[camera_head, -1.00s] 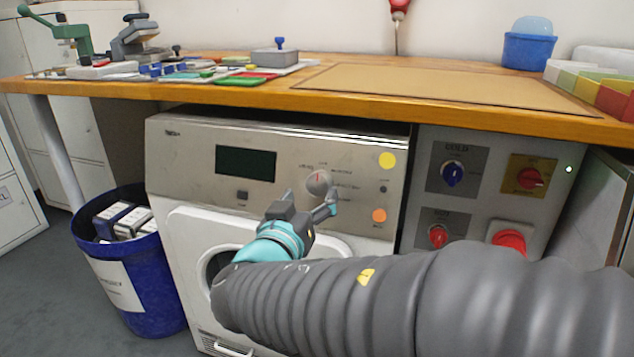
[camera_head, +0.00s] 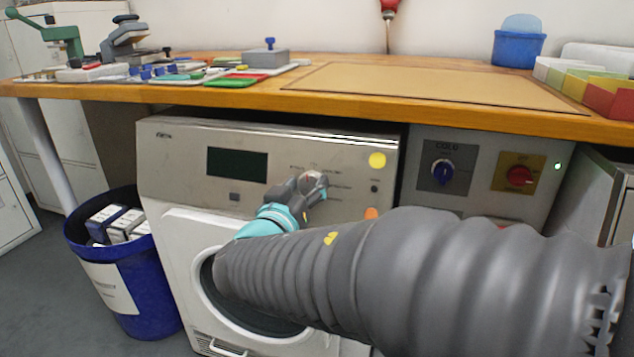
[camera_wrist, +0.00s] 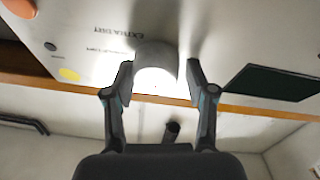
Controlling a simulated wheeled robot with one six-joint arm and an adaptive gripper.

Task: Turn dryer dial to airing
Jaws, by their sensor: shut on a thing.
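The silver dryer (camera_head: 160,180) stands under the bench, with a dark display (camera_head: 237,163) and a round grey dial on its front panel. My gripper (camera_head: 308,188) is at the dial (camera_head: 318,179), its fingers around it and partly hiding it. In the wrist view the dial (camera_wrist: 156,54) sits between the two fingertips of my gripper (camera_wrist: 159,76), which is shut on it. Upside-down print reading "EXTRA DRY" shows beside the dial. The dial's pointer and the airing mark cannot be made out.
A yellow disc (camera_head: 377,160) and an orange disc (camera_head: 371,213) are on the panel right of the dial. A control box (camera_head: 470,199) with blue and red knobs stands to the right. The wooden bench edge (camera_head: 240,98) runs above. A blue bin (camera_head: 128,318) stands at left.

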